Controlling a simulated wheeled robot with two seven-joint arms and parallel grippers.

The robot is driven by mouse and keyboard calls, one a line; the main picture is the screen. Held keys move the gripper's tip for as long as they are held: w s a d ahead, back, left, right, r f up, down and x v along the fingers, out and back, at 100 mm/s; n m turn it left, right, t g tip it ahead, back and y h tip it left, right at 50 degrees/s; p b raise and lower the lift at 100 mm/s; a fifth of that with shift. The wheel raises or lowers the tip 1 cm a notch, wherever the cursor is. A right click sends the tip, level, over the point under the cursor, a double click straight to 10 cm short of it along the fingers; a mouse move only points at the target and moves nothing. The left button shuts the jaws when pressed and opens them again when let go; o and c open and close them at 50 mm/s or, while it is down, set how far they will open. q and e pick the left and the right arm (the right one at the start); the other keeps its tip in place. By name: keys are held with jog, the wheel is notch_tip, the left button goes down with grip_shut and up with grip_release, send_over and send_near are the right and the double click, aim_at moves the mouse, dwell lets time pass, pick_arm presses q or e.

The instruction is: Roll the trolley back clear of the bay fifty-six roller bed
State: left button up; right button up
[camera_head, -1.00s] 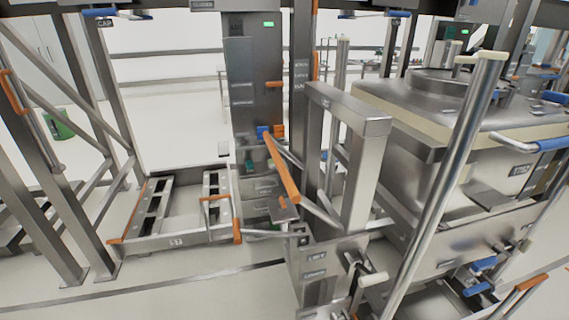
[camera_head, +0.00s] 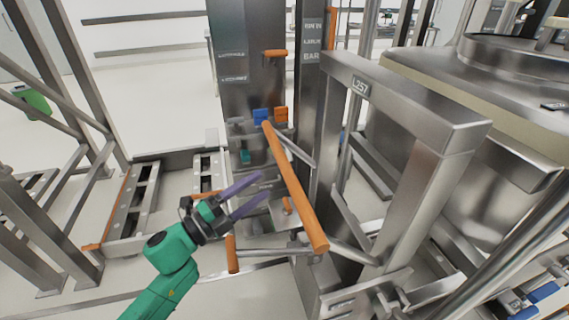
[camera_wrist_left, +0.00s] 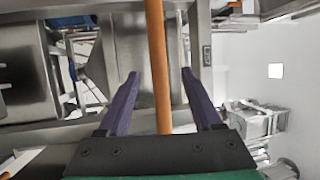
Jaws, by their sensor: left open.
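My left gripper (camera_head: 263,188), green arm with purple fingers, is open in the head view. Its fingertips are just left of a long orange bar (camera_head: 296,190) that slants on steel arms beside the column. In the left wrist view the orange bar (camera_wrist_left: 158,60) runs upright, lined up between the open fingers (camera_wrist_left: 160,76); no grip on it shows. A steel roller bed frame (camera_head: 128,207) with orange ends lies on the floor at left. A large steel vessel (camera_head: 500,110) stands at right; whether it is on the trolley I cannot tell. My right gripper is not in view.
A steel frame (camera_head: 400,95) labelled L257 stands right of the orange bar. A dark column (camera_head: 245,60) rises behind it. Slanted steel posts (camera_head: 50,235) stand at left, near a green bin (camera_head: 32,102). Pale floor is open behind the roller bed.

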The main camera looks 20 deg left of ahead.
aim_at(285, 169)
pick_arm(q)
jog(key=x, duration=0.4)
jog(key=p+x, duration=0.1)
jog(key=x, duration=0.3)
jog(key=shift+w+a+f, duration=0.15)
jog(key=shift+w, duration=0.2)
jog(key=shift+w+d, duration=0.3)
jog(key=c, duration=0.5)
grip_shut()
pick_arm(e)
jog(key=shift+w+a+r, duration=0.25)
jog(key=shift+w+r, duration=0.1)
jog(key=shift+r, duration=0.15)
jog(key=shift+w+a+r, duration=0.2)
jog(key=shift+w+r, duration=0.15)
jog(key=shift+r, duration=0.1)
pick_arm(q)
jog(key=shift+f, duration=0.1)
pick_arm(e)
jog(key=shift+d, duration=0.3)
